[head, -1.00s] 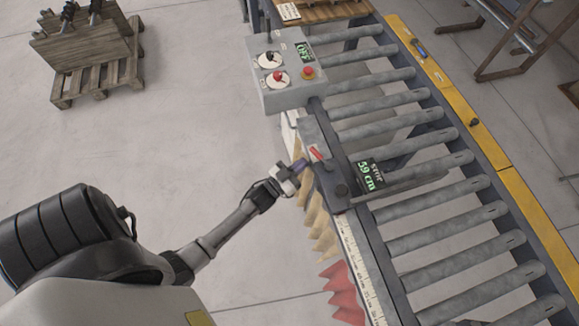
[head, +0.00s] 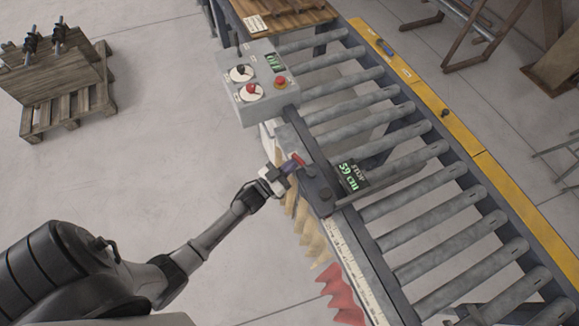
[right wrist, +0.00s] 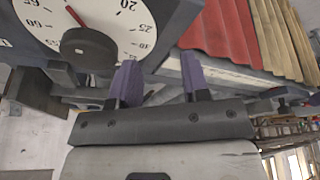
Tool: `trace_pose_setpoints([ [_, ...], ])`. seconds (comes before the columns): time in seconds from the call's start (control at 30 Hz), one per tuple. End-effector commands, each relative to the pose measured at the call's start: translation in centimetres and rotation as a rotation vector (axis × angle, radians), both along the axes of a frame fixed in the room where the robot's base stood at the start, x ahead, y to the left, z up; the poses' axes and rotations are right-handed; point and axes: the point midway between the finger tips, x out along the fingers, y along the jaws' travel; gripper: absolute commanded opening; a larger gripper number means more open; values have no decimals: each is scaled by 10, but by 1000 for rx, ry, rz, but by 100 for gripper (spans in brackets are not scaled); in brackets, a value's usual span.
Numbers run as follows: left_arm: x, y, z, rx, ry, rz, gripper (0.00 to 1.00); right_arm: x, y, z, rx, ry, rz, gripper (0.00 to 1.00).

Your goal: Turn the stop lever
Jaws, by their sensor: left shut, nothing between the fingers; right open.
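The stop lever (head: 297,160) is a small red handle on the grey stop carriage (head: 318,190) at the near edge of the roller conveyor. My left gripper (head: 284,168) is shut, its purple fingertips right beside the red lever; I cannot tell whether they touch it. My right gripper (right wrist: 158,85) shows only in the right wrist view, open and empty, with purple fingers apart. A round white dial (right wrist: 92,28) with a black hub and red pointer is just beyond its left finger.
A grey control box (head: 262,85) with two dials, a red button and an OFF display stands beyond the carriage. Red and tan pleated bellows (head: 338,290) hang beside the white ruler (head: 350,255). A wooden pallet (head: 75,108) stands far left. The floor between is clear.

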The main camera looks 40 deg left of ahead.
Motion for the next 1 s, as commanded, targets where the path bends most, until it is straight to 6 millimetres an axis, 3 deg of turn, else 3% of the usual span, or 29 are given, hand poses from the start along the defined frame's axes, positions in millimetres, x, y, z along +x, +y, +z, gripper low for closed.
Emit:
trace_pose_setpoints([
  [0.2, 10, 4, 0, 5, -1, -132, 0, 0, 0, -4, 1, 0, -1, 43],
  [0.47, 21, 5, 0, -1, 2, -162, 0, 0, 1, -7, 2, 0, -1, 43],
  [0.83, 19, 6, 0, 0, 3, -161, 0, 0, 1, -6, 4, 1, -2, 43],
  [1.0, 5, 9, -3, 2, 5, -168, 0, 0, 1, -2, 4, 1, -2, 43],
])
